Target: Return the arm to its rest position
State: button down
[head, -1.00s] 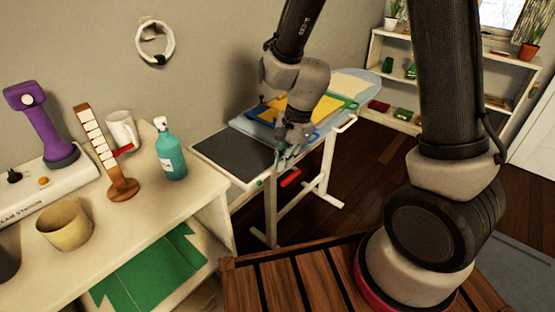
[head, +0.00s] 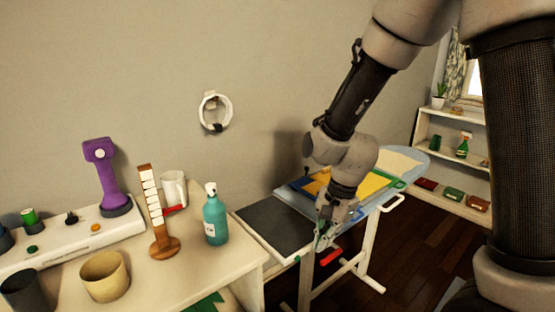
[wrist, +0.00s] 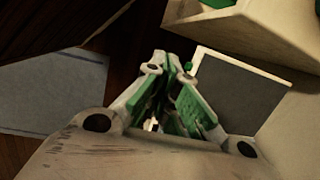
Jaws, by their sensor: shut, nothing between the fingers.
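My gripper (head: 324,236) hangs at the end of my bent arm, fingers pointing down, in front of the ironing board. In the wrist view its green-padded fingers (wrist: 172,95) are closed together with nothing between them. The arm is partly stretched out, with its upper link reaching out of the top of the head view. The gripper is near the dark grey pad (head: 275,227) at the board's near end; I cannot tell how far it is from the pad's edge.
The ironing board (head: 413,160) carries folded yellow and blue cloth (head: 368,184). The desk at left holds a teal bottle (head: 215,220), a wooden stand (head: 164,246), a white mug (head: 173,188), a purple device (head: 103,165) and a tan cup (head: 104,280). A shelf (head: 450,190) stands at back right.

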jog(key=s+d+r+n+t, duration=0.1)
jog(key=s+d+r+n, duration=0.2)
jog(key=d+r, duration=0.4)
jog(key=s+d+r+n+t+h, duration=0.1)
jog(key=s+d+r+n+t, duration=0.1)
jog(key=s+d+r+n, duration=0.2)
jog(key=s+d+r+n+t+h, duration=0.1)
jog(key=s+d+r+n, duration=0.2)
jog(key=d+r, duration=0.7)
jog(key=shift+s+d+r+t, duration=0.3)
jog(key=shift+s+d, duration=0.15)
jog(key=shift+s, duration=0.8)
